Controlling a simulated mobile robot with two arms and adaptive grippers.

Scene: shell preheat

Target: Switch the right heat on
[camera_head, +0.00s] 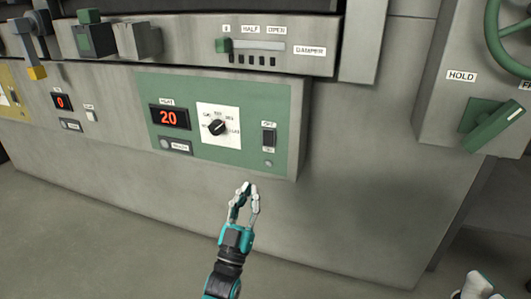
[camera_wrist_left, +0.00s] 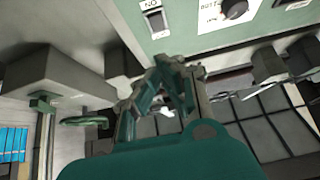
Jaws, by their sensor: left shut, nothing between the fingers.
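The green right heat panel (camera_head: 225,155) carries a red display (camera_head: 169,117) reading 20, a black dial (camera_head: 217,127) on a white plate, and a dark rocker switch (camera_head: 268,137) at its right. I cannot tell which way the switch is tipped. The left wrist view also shows the switch (camera_wrist_left: 156,22) and dial (camera_wrist_left: 234,9), upside down. My left gripper (camera_head: 244,190) is shut and empty, below the panel's lower edge and apart from the switch in the picture. Its fingers show in the left wrist view (camera_wrist_left: 170,85). Pale parts at the bottom right (camera_head: 476,286) look like my right gripper, mostly cut off.
A second display (camera_head: 62,102) reading 0 and a small pale switch (camera_head: 90,113) are at the left. A damper slider (camera_head: 224,45) is above the panel. A green HOLD lever (camera_head: 492,126) and handwheel (camera_head: 497,35) are at the right. The floor (camera_head: 110,240) is clear.

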